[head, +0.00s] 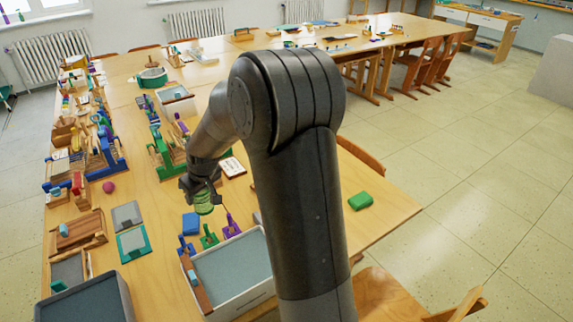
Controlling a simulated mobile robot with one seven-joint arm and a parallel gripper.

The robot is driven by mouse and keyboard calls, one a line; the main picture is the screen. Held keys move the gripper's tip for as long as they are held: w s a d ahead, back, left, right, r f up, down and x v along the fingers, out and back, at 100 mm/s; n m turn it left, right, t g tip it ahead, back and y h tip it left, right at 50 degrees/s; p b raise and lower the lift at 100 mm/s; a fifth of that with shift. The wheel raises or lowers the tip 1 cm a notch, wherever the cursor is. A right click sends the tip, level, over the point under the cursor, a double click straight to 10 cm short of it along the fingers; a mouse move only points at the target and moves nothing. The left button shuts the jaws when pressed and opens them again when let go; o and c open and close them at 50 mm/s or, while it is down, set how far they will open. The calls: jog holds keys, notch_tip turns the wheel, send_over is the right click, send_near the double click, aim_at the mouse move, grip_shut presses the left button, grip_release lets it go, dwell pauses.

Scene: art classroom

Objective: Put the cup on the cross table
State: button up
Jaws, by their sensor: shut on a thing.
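My gripper (203,193) is over the near long wooden table (395,212), left of my arm in the head view. It is shut on a small green, rounded thing that looks like the cup (204,208). The fingers cover the cup's upper part. I cannot tell whether its bottom touches the tabletop. The wooden table running across the back (345,52) stands beyond the near table and carries small items.
A grey-topped white bin (232,270) and blue, green and purple clamp-like pieces (209,238) are close to the cup. A green block (360,201) lies near the table's right edge. Wooden chairs (362,168) stand along that side. The floor at right (480,150) is open.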

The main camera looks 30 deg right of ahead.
jog(key=d+f+m+h, duration=0.1)
jog(key=d+f+m, duration=0.15)
jog(key=d, duration=2.45)
jog(key=s+d+m, duration=0.1)
jog(key=s+d, duration=0.3)
jog(key=d, duration=0.3)
jog(key=s+d+m, duration=0.1)
jog(key=s+d, duration=0.3)
jog(key=d, duration=0.3)
jog(key=s+d+f+m+h, duration=0.1)
jog(key=s+d, duration=0.3)
jog(key=d, duration=0.4)
jog(key=shift+w+a+f, duration=0.75)
jog(key=shift+w+f, duration=1)
jog(key=shift+w, duration=0.05)
jog(key=shift+w+a+f, duration=0.7)
jog(key=shift+w+f, duration=1.1)
jog(key=shift+w+a+f, duration=0.75)
jog(key=shift+w+f, duration=1)
jog(key=shift+w, duration=0.05)
